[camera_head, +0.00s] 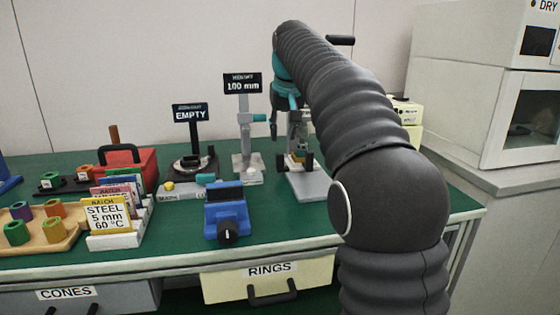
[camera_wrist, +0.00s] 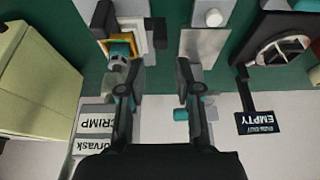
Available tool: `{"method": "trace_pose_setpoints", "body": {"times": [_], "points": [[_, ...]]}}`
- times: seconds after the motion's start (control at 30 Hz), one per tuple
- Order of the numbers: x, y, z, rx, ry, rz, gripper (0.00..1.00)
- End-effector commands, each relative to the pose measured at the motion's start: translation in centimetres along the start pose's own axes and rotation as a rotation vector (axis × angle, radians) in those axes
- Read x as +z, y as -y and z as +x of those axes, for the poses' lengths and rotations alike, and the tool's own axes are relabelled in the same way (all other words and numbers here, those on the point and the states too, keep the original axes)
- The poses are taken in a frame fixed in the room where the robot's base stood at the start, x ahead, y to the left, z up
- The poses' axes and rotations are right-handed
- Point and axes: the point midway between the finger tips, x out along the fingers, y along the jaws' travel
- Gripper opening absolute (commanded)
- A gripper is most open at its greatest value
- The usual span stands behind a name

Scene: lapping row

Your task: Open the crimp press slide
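The crimp press stands at the back of the bench, partly behind my arm in the head view, with its grey base plate (camera_head: 310,186) showing. In the wrist view, which looks upside down, the press (camera_wrist: 121,52) is at upper left. It has a yellow-orange piece, a grey cylinder and dark side blocks. A CRIMP label (camera_wrist: 96,123) is below it there. My gripper (camera_wrist: 158,68) is open, with nothing seen between its fingers. Its left finger in that view is close beside the press; contact cannot be told. I cannot make out which part is the slide.
A height gauge (camera_head: 247,160) reading 100 mm stands left of the press, and a dial with an EMPTY sign (camera_head: 190,113) farther left. A blue fixture (camera_head: 227,213) is at the front. A pale yellow box (camera_wrist: 38,80) flanks the press. The bench front right is clear.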

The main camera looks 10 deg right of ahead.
Motion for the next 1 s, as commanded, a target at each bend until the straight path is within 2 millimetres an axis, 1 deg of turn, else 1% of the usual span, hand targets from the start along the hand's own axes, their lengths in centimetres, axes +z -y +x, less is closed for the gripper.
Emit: {"method": "trace_pose_setpoints", "body": {"times": [0.03, 0.2, 0.4, 0.5, 0.7, 0.97, 1.0], "points": [[0.2, 0.0, 1.3, 0.0, 0.004, 0.0, 0.33], [0.2, 0.0, 4.5, 0.0, 0.004, 0.0, 0.33], [0.1, 0.0, 7.6, 0.0, 0.003, 0.0, 0.33], [0.1, 0.0, 8.7, 0.0, 0.001, 0.0, 0.33], [0.1, 0.0, 9.7, 0.0, 0.001, 0.0, 0.33], [0.1, 0.0, 9.7, 0.0, 0.0, 0.0, 0.33], [0.1, 0.0, 9.7, 0.0, 0.0, 0.0, 0.26]]}}
